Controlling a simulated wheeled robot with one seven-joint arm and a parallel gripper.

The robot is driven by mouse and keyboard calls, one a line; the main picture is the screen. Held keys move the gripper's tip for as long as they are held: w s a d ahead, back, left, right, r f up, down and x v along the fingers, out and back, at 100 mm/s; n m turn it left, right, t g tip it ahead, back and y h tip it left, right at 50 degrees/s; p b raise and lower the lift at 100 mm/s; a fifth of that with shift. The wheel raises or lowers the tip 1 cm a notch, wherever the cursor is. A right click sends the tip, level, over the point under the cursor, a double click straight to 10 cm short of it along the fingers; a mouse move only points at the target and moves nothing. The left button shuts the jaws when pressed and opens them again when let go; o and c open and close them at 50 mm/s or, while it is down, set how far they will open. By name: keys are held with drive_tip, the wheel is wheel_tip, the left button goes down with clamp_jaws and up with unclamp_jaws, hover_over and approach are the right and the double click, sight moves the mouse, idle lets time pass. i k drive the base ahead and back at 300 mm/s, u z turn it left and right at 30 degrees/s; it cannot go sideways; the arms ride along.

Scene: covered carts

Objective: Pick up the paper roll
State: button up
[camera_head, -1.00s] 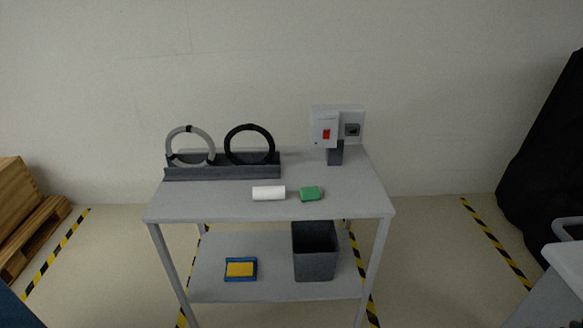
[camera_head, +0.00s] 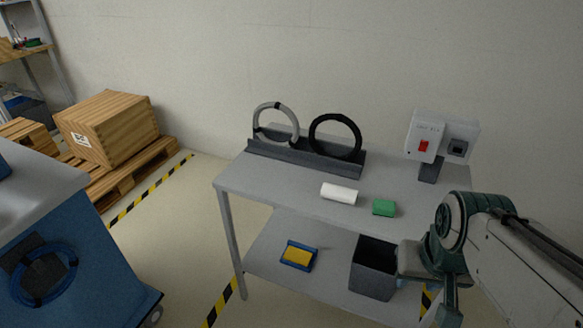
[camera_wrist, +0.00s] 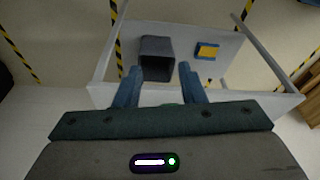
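The white paper roll (camera_head: 339,194) lies on its side on the grey table top (camera_head: 290,184), near the front edge, just left of a green block (camera_head: 383,207). My arm reaches in from the right in the head view, its end in front of the table's right part and apart from the roll. In the wrist view my gripper (camera_wrist: 158,80) has its two blue fingers spread with nothing held between them. The paper roll cannot be made out in the wrist view.
Two rings on a dark rack (camera_head: 310,158) stand behind the roll. A switch box (camera_head: 425,137) stands at the back right. The lower shelf holds a dark bin (camera_head: 372,268) and a blue-yellow item (camera_head: 299,256). A blue cart (camera_head: 75,255) is at left.

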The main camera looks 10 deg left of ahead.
sight(345, 195)
drive_tip(key=u, duration=0.75)
drive_tip(key=i, duration=0.9)
drive_tip(key=u, duration=0.5)
